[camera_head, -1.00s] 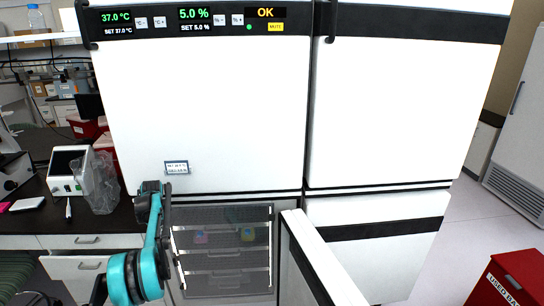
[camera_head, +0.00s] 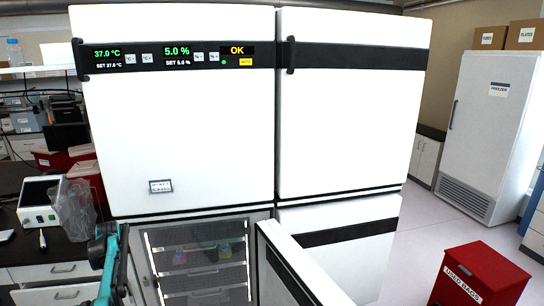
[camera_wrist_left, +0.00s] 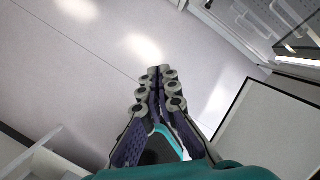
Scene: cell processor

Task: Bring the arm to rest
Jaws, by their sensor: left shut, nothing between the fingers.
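My left arm (camera_head: 112,270) in teal and black shows at the bottom left of the head view, in front of the incubator's lower left side. In the left wrist view my left gripper (camera_wrist_left: 162,74) has its fingers together with nothing between them, over pale floor. The incubator (camera_head: 180,120) is a tall white double unit with a lit panel reading 37.0 °C, 5.0 % and OK. Its lower left outer door (camera_head: 290,265) stands open, swung toward me. Behind it the lower compartment (camera_head: 200,260) shows shelves with small coloured items. My right gripper is in neither view.
A red bin (camera_head: 478,275) labelled for used bags stands on the floor at the right. A white freezer (camera_head: 490,130) stands behind it. A dark bench (camera_head: 20,250) with a small instrument (camera_head: 38,200) is at the left. The floor between incubator and bin is clear.

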